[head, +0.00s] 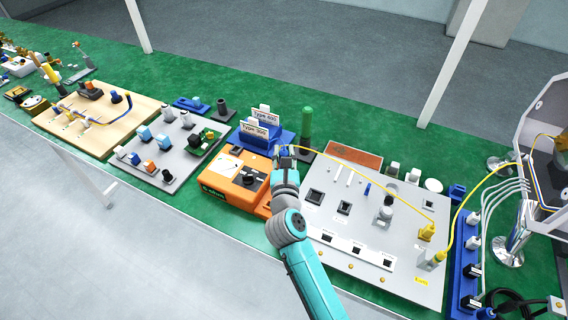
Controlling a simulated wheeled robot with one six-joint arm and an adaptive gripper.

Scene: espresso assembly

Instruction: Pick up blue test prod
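My gripper (286,152) is small in the head view, at the far end of my teal arm. It is over the back right corner of the orange meter (229,178), close to the blue holder (257,140) with the "Type 500" labels. A small blue piece (284,150) shows at the fingertips; it may be the blue test prod, but I cannot tell whether it is held or only behind the fingers. The finger gap is too small to read. A short blue peg (367,189) stands on the grey panel (325,226).
A green cylinder (306,122) stands upright just behind my gripper. A yellow cable (370,181) runs from near my gripper to a yellow plug (427,232) on the panel. A grey board (176,187) with blocks lies to the left.

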